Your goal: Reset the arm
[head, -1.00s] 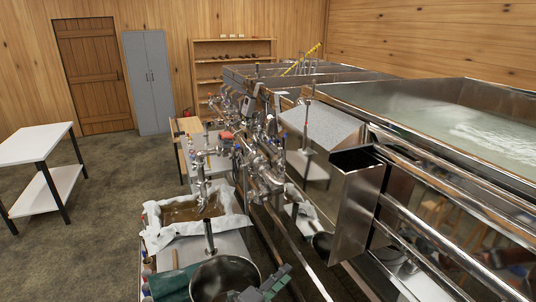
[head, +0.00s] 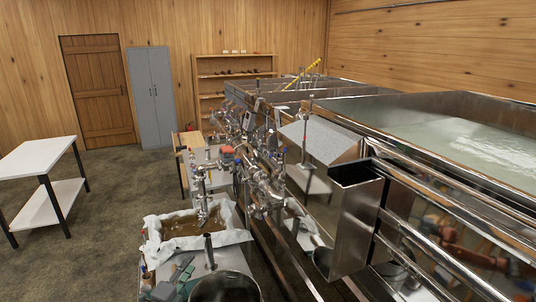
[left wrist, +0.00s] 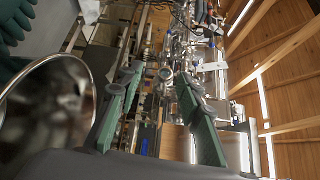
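My left gripper (head: 182,269) shows at the bottom left of the head view, just left of the steel pot (head: 225,287) and in front of the cloth-lined tray. In the left wrist view its two green fingers (left wrist: 160,112) stand apart with nothing held between them. The pot's rim (left wrist: 75,62) shows close by at the left of that view. My right gripper is in neither view.
A cloth-lined tray (head: 233,237) of brown liquid stands beyond the gripper. Metal pipes and valves (head: 262,180) run along the evaporator, with a steel box (head: 350,225) at right. Dark green gloves (left wrist: 14,20) lie beside the pot. Open floor (head: 100,240) lies left, before a white table (head: 35,158).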

